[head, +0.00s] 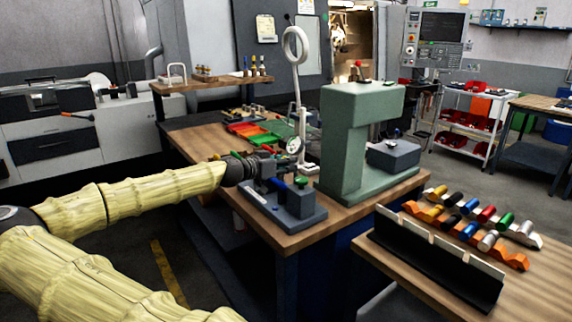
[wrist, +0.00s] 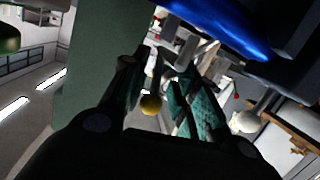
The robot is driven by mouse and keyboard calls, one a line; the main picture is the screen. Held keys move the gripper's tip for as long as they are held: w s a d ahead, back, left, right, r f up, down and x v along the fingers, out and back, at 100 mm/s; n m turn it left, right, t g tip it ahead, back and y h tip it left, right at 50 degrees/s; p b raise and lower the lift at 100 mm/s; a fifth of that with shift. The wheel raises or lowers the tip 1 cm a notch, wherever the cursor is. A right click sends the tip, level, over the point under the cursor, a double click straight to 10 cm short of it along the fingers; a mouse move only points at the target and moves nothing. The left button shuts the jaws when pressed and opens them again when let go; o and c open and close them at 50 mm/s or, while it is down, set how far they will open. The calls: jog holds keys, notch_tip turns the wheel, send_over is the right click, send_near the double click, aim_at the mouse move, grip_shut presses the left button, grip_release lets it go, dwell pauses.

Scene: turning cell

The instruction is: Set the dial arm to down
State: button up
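My gripper (head: 257,164) is at the end of my sleeved arm, over the blue-grey bench fixture (head: 285,208) in the head view. A round dial gauge (head: 294,146) stands just to its right, on a pale upright stand. In the wrist view, the dark green fingers of my gripper (wrist: 172,65) show with a gap between them, and I see nothing clearly clamped. A yellow ball (wrist: 151,105) shows in that gap; I cannot tell its depth or whether a finger touches it. The dial arm and its setting are too small or hidden to make out.
A tall green C-shaped frame (head: 345,150) stands right of the fixture, close to my gripper. Red and green trays (head: 252,131) lie behind it on the wooden bench. A front-right table carries a rack (head: 440,262) and several coloured handles. Floor shows at the left.

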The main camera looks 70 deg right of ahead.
jog(key=shift+s+d, duration=0.15)
jog(key=shift+s, duration=0.15)
jog(key=v, duration=1.2)
jog(key=shift+w, duration=0.15)
dwell(0.4)
